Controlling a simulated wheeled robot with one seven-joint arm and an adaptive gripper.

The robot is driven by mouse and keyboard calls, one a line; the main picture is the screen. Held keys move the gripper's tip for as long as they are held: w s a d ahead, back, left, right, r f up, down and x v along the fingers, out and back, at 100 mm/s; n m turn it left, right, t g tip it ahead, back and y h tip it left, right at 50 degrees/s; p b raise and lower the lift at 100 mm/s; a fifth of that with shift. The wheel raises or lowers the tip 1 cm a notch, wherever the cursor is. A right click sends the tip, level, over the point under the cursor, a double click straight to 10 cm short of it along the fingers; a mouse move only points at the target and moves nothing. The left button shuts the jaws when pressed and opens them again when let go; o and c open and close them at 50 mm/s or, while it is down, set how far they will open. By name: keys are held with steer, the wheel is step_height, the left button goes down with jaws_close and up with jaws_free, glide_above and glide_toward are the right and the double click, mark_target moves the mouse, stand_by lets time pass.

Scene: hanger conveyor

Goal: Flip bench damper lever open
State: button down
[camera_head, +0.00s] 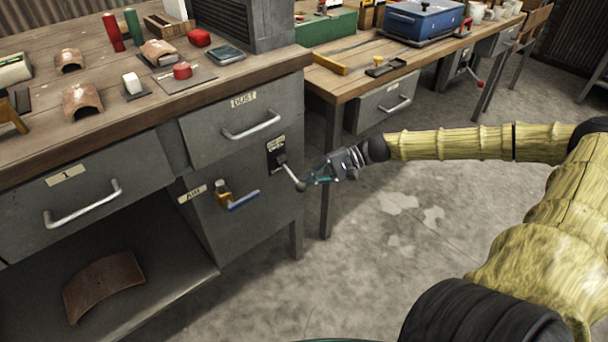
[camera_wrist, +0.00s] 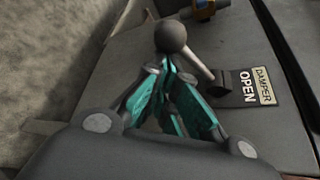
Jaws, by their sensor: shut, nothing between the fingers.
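The damper lever (camera_head: 289,174) sticks out from a dark plate (camera_head: 277,153) on the right of the grey bench cabinet front. It slants down and to the right. In the wrist view the lever (camera_wrist: 199,65) has a round dark knob (camera_wrist: 173,35), and a label reading "DAMPER OPEN" (camera_wrist: 265,86) sits beside its base. My gripper (camera_head: 312,180) is at the knob end of the lever. In the wrist view my teal gripper fingers (camera_wrist: 172,82) are shut with nothing between them, just below the knob. I cannot tell whether they touch it.
A brass valve with a blue handle (camera_head: 241,200) labelled AUX is left of the lever. A DUST drawer (camera_head: 238,125) with a bar handle is above. The wooden bench top (camera_head: 240,82) overhangs them. A second bench (camera_head: 345,85) stands behind. Open concrete floor (camera_head: 380,240) lies to the right.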

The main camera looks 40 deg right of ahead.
step_height(320, 180, up, 6)
steer(key=s+m+g+h+p, duration=0.1)
steer(key=m+g+p, duration=0.4)
steer(key=p, duration=1)
steer(key=shift+s+r+m+h, duration=0.15)
steer(key=shift+s+m+h, duration=0.15)
steer(key=shift+m, duration=0.2)
steer(key=shift+g+p, duration=0.3)
steer(key=shift+p, duration=0.1)
steer(key=p+v, duration=0.4)
steer(key=v, duration=0.6)
steer(key=shift+p, duration=0.35)
steer(key=shift+s, duration=0.1)
